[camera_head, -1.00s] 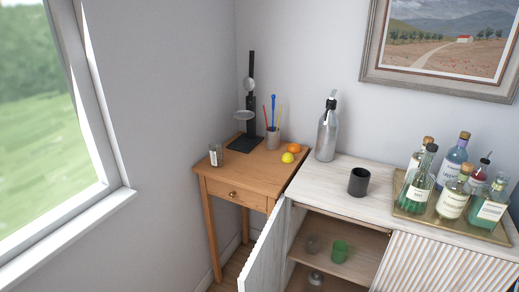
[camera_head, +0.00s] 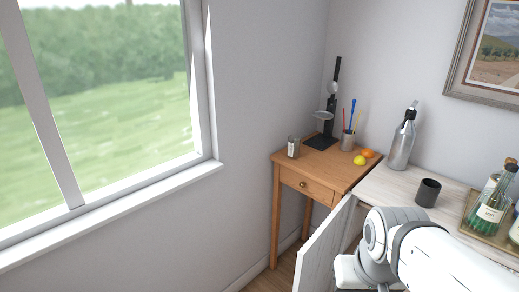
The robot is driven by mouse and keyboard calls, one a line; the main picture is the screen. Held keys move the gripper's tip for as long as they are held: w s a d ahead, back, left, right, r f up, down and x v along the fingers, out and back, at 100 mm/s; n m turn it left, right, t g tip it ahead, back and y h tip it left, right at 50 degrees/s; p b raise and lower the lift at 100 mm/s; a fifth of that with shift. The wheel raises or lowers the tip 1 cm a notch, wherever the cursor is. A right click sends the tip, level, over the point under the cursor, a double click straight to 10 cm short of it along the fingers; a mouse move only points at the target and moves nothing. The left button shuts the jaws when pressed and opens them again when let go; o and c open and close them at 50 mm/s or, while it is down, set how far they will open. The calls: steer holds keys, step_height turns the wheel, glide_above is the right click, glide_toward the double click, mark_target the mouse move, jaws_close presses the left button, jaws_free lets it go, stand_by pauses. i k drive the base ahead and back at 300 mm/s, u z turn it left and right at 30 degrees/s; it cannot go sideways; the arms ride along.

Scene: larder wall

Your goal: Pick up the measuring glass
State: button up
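I cannot tell for certain which thing is the measuring glass. A small greyish, glass-like cup (camera_head: 293,147) stands upright near the left front edge of the wooden side table (camera_head: 316,182). It is small in the picture, and no measuring marks can be made out. The inside of the open cabinet is hidden now by its door and my arm. My white arm shows at the lower right, but my gripper is out of view.
A black stand (camera_head: 330,117), a pot of coloured sticks (camera_head: 348,140), a lemon (camera_head: 360,160) and an orange (camera_head: 368,153) are on the side table. A siphon bottle (camera_head: 401,146), a dark cup (camera_head: 428,192) and a bottle tray (camera_head: 482,225) stand on the cabinet. The cabinet door (camera_head: 325,245) juts out.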

mark_target(294, 141)
steer(key=u, duration=0.1)
steer(key=i, duration=1)
steer(key=u, duration=0.05)
